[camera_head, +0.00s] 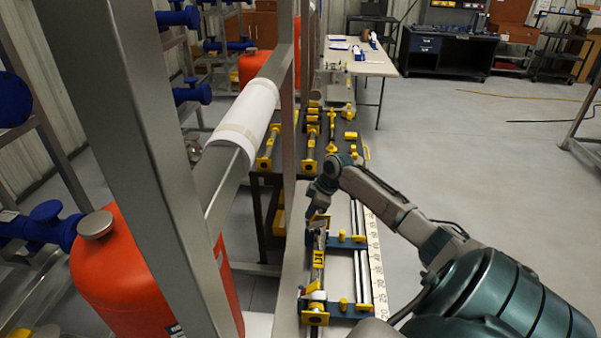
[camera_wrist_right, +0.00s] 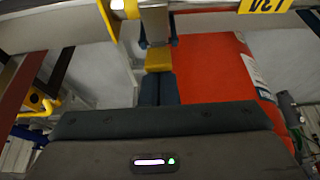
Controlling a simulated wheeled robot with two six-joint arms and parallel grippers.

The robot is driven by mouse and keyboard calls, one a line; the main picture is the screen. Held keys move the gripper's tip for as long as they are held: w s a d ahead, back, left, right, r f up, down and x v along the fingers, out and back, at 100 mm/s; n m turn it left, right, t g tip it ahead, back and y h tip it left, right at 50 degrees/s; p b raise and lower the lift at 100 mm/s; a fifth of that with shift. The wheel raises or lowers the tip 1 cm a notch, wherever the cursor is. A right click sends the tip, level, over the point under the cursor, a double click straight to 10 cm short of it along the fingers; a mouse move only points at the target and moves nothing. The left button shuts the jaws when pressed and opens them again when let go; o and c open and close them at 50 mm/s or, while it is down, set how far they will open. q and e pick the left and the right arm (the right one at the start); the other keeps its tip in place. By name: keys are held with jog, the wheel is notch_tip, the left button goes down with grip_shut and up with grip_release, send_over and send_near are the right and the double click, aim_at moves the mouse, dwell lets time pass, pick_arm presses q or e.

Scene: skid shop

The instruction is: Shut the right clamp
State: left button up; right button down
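A fixture with blue crosspieces stands on the long narrow table along my left. Its far blue clamp block (camera_head: 346,242) and near blue clamp block (camera_head: 343,308) carry yellow knobs, and a pipe piece with yellow ends lies along them. My right gripper (camera_head: 318,212) is at the far block, over the pipe's far end. In the right wrist view its two dark fingers (camera_wrist_right: 158,90) lie side by side, close together. A yellow block (camera_wrist_right: 158,61) is just beyond the tips; whether they touch it, I cannot tell. The clamp's position is unclear. My left gripper is out of view.
A grey steel rack post (camera_head: 150,150) and an orange-red tank (camera_head: 120,270) stand close on the left. A padded white roll (camera_head: 250,112) wraps a rack beam. Yellow-ended pipe parts (camera_head: 310,135) lie farther along. Open floor (camera_head: 460,150) is at the right.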

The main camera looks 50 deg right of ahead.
jog(key=shift+s+d, duration=0.1)
jog(key=shift+s, duration=0.05)
jog(key=r+p, duration=0.2)
jog(key=r, duration=0.1)
jog(key=r+p, duration=0.1)
jog(key=p, duration=0.1)
jog(key=shift+w+a+r, duration=0.2)
jog(key=shift+w+r, duration=0.05)
jog(key=shift+r, duration=0.15)
notch_tip(320, 180, up, 2)
jog(key=shift+w+a+r+p, duration=0.1)
jog(key=shift+w+p, duration=0.05)
jog(key=shift+p, duration=0.35)
dwell(0.4)
